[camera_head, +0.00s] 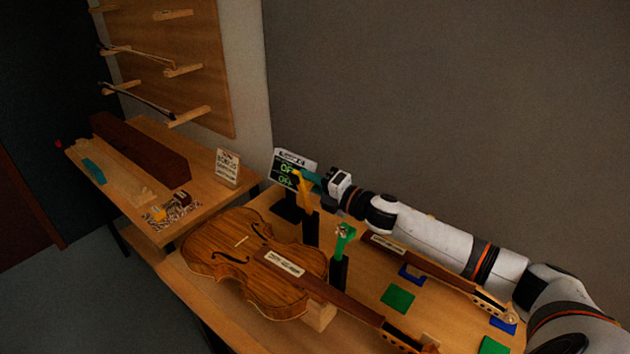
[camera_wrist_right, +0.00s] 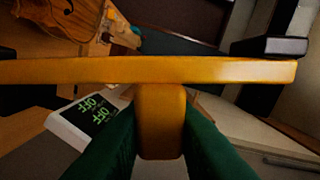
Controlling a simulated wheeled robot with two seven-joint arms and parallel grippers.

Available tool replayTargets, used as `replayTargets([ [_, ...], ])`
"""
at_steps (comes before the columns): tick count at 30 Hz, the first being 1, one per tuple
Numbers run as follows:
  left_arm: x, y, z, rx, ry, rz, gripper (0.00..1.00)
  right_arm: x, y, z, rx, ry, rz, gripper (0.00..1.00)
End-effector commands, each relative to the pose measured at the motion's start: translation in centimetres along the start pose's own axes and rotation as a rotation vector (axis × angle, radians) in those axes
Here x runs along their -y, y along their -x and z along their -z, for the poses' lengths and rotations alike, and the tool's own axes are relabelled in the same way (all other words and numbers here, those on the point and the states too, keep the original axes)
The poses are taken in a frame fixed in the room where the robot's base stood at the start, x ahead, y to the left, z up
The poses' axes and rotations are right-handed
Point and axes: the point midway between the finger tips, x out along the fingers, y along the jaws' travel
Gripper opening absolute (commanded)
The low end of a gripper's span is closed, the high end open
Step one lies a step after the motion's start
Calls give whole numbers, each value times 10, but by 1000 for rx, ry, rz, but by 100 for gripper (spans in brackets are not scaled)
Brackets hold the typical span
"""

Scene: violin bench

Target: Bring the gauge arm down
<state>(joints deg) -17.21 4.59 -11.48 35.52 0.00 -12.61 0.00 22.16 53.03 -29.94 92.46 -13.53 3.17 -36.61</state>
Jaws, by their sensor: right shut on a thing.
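The yellow gauge arm (camera_head: 305,196) stands by a dark post beside the violin (camera_head: 250,262). In the right wrist view the gauge arm (camera_wrist_right: 150,70) is a long yellow bar across the picture, with a short stub between my fingers. My right gripper (camera_head: 301,177) reaches in from the right and is shut on that stub; its green fingers (camera_wrist_right: 160,135) press both sides. The display (camera_head: 286,171) behind it shows green OFF lines and also appears in the right wrist view (camera_wrist_right: 88,116). My left gripper is not in view.
A green piece on a dark post (camera_head: 340,272) stands close by the violin's right side. A second violin neck (camera_head: 425,262) and blue and green pads (camera_head: 397,299) lie to the right. A side bench (camera_head: 120,185) holds a sign (camera_head: 228,168) and a long brown case (camera_head: 140,148).

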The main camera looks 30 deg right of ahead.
Motion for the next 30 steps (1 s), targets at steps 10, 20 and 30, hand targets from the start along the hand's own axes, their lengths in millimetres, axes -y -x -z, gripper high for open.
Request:
replayTargets([
  [10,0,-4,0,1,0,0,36,2,0,-11,1,117,-2,0],
  [20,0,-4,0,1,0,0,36,2,0,-12,1,129,-3,0],
  [30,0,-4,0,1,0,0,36,2,0,-12,1,128,-2,44],
])
